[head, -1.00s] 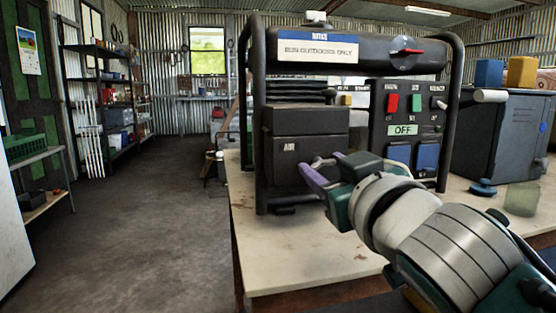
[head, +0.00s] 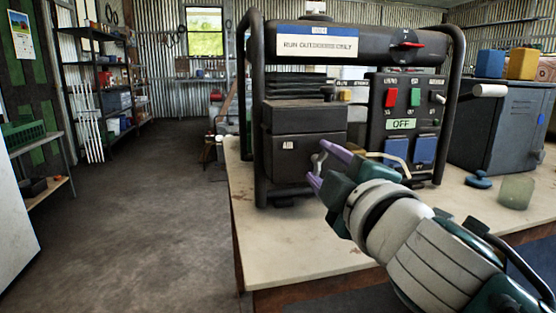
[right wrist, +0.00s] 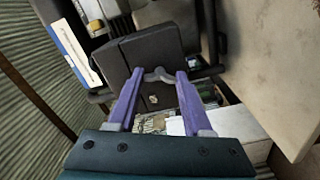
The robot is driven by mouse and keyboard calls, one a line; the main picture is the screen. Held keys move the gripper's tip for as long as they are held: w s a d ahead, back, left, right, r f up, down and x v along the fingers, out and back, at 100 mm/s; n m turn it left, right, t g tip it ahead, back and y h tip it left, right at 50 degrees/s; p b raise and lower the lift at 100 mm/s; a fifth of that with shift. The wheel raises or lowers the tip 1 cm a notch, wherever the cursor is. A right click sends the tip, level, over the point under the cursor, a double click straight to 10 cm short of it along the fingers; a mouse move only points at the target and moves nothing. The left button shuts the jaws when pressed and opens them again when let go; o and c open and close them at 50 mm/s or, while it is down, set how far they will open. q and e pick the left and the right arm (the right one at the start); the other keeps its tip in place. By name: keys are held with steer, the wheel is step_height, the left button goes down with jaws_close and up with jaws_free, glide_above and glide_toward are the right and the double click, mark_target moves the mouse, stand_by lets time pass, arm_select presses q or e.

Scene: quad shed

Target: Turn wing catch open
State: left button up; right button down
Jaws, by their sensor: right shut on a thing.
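The generator (head: 300,88) stands on the bench in a black tube frame. On its front left is a dark air box (head: 304,120) with an "AIR" label. My right gripper (head: 320,164) is at the right part of this box, its purple fingers one above the other. In the right wrist view, the grey wing catch (right wrist: 158,76) lies between the fingertips, against the dark cover, and the gripper is shut on it. In the head view the fingers mostly hide the catch. My left gripper is not in view.
The switch panel (head: 404,110) with red, green and blue switches is close right of my gripper. The bench (head: 300,240) is clear in front. A blue knob (head: 478,180) and a greenish cup (head: 516,191) stand at right, before a grey cabinet (head: 500,130).

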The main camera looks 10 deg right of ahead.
steer(key=n, duration=0.3)
steer(key=shift+n+p, duration=0.3)
steer(key=shift+n, duration=0.4)
steer(key=shift+c, duration=1.6)
jaws_free()
steer(key=shift+s, duration=0.1)
